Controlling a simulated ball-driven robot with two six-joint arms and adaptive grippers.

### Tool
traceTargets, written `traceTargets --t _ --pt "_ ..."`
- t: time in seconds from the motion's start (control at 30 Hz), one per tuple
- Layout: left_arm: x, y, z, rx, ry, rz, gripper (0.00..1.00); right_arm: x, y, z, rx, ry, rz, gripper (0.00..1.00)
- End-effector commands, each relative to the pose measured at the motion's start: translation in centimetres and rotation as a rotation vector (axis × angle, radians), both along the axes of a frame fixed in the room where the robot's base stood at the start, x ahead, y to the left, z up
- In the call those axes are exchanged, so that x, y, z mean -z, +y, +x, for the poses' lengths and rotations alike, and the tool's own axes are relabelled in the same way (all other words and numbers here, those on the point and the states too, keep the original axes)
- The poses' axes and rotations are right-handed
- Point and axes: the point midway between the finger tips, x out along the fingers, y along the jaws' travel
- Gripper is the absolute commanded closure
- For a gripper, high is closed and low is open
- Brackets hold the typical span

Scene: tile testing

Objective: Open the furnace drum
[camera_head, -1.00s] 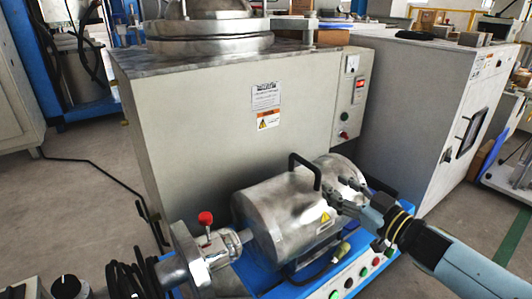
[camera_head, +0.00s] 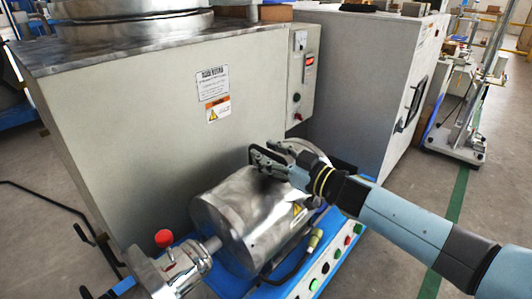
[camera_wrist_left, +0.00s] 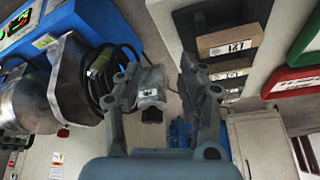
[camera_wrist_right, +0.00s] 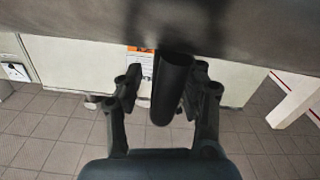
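The furnace drum (camera_head: 243,217) is a shiny metal cylinder lying on a blue bench unit in front of a large grey cabinet. Its dark handle (camera_head: 252,180) is on top, partly hidden by my right gripper (camera_head: 262,158). In the right wrist view the black handle bar (camera_wrist_right: 172,90) stands between the two fingers of the right gripper (camera_wrist_right: 165,82), with gaps visible, so the fingers look open around it. The drum looks closed. My left gripper (camera_wrist_left: 160,85) is open and empty in the left wrist view; it is outside the head view.
A metal end fitting with a red knob (camera_head: 163,238) is left of the drum. Buttons (camera_head: 325,267) line the bench front. The grey cabinet (camera_head: 150,110) stands close behind. In the left wrist view are coiled black cables (camera_wrist_left: 105,75) and wooden-fronted boxes (camera_wrist_left: 230,40).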

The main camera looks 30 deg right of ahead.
Motion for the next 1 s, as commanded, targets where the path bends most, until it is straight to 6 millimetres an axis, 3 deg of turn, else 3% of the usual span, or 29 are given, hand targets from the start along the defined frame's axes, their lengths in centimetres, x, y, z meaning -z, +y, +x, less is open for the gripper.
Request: traceTargets --t 0.07,0.37,0.8,1.0 --pt "0.0 0.0 0.0 0.0 0.0 0.0 0.6 0.0 0.0 0.0 0.0 0.0 0.0 0.62" --pt "0.0 0.0 0.0 0.0 0.001 0.0 0.6 0.0 0.0 0.0 0.0 0.0 0.0 1.0" --pt "0.0 0.0 -0.1 0.0 0.002 0.0 0.6 0.0 -0.1 0.0 0.0 0.0 0.0 1.0" --pt "-0.1 0.1 -0.5 0.001 0.026 0.002 0.6 -0.1 -1.4 0.5 0.002 0.001 -0.002 1.0"
